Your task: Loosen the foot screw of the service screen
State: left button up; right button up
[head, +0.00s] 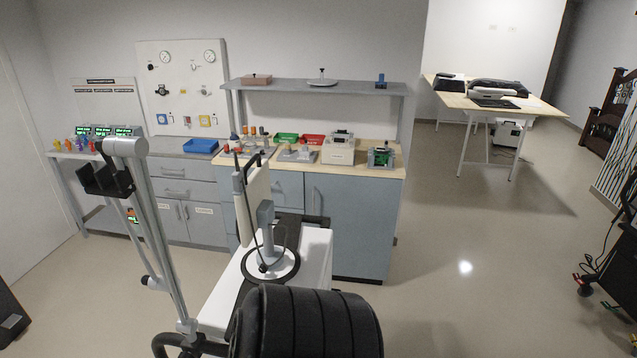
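The service screen (255,203) stands on the cart, its thin pale panel seen nearly edge-on. A grey bracket (266,215) joins it to a round white foot (270,260) with a dark ring around it. A small dark knob (263,267) at the front of the foot may be the foot screw; it is too small to tell how tight it sits. A dark cable hangs beside the bracket. Neither of my grippers shows in the head view.
The white cart top (316,262) carries the foot. A silver jointed pole (160,225) with a black holder (105,180) rises at left. A large black ribbed shape (312,322) blocks the near side.

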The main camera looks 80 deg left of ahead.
aim_at(261, 269)
jog(key=i+l+u, duration=0.1)
jog(key=i, duration=0.2)
jog(key=i+l+u, duration=0.1)
jog(key=i, duration=0.15)
jog(key=i+u, duration=0.15)
jog(key=u, duration=0.25)
jog(key=i+u, duration=0.1)
jog(key=u, duration=0.3)
jog(key=i+u, duration=0.15)
jog(key=u, duration=0.25)
jog(key=i+l+u, duration=0.1)
jog(key=u, duration=0.3)
jog(key=l, duration=0.1)
